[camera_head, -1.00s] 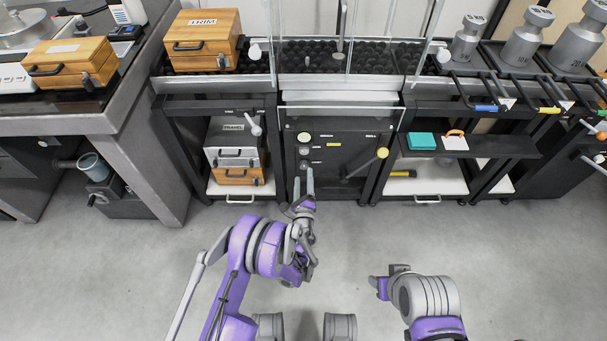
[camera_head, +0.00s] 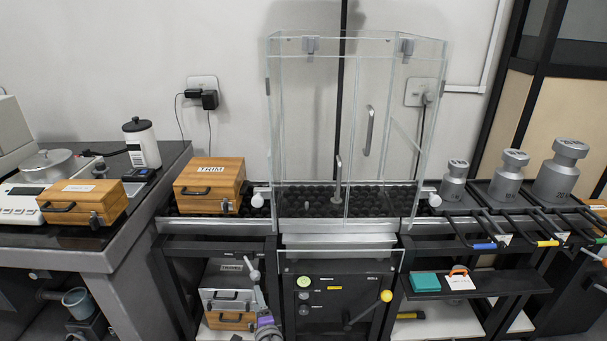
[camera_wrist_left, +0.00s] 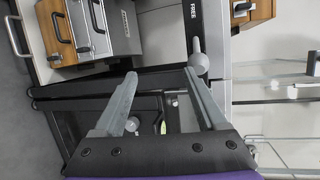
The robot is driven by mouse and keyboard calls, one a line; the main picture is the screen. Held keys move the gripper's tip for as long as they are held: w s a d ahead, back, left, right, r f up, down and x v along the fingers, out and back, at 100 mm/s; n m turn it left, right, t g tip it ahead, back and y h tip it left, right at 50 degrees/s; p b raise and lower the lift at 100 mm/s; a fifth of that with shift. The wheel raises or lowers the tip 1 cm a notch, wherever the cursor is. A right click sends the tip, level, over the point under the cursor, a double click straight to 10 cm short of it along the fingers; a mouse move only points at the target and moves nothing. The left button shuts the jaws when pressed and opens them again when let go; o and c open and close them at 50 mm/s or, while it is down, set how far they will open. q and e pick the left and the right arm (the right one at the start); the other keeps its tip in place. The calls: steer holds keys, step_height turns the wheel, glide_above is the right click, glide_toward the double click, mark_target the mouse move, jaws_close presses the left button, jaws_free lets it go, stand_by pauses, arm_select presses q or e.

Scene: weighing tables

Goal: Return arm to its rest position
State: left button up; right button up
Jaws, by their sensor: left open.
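My left gripper (camera_head: 262,302) shows at the bottom of the head view, in front of the weighing bench, with only its fingers and a bit of purple wrist in frame. In the left wrist view its two grey fingers (camera_wrist_left: 160,78) are spread apart with nothing between them. A lever with a round grey knob (camera_wrist_left: 196,63) lies just beyond the right fingertip in that view; whether they touch is unclear. In the head view the knob (camera_head: 254,275) is just above the gripper. The rest of my left arm and my right gripper are out of view.
A glass draft shield (camera_head: 345,120) stands on the bench. The wooden TRIM box (camera_head: 210,188) is on its left and several metal weights (camera_head: 510,175) are on its right. A silver case (camera_head: 228,298) is on the lower shelf. A teal block (camera_head: 424,282) is on the right shelf.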

arm_select(q)
steer(key=s+a+r+n+g, duration=0.3)
steer(key=s+a+r+n, duration=0.15)
steer(key=s, duration=0.35)
steer(key=s+a+r+n+g, duration=0.3)
steer(key=s+a+n, duration=0.2)
steer(key=s, duration=0.4)
steer(key=s+d+f+n+g+h, duration=0.1)
steer(key=s+d+n+g+h, duration=0.15)
steer(key=s, duration=0.85)
steer(key=s+d+f+n+g+h, duration=0.1)
steer(key=s+d+n+g+h, duration=0.2)
steer(key=s, duration=0.8)
step_height(320, 180, up, 28)
steer(key=w+t+p, duration=0.1)
steer(key=t+p, duration=0.1)
steer(key=p, duration=2.2)
steer(key=shift+w+a+f+n, duration=0.25)
steer(key=shift+a+n, duration=0.05)
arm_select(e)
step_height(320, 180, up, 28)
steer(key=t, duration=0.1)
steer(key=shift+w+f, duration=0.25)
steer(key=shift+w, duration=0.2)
arm_select(q)
steer(key=shift+s+y, duration=0.1)
steer(key=shift+y, duration=0.15)
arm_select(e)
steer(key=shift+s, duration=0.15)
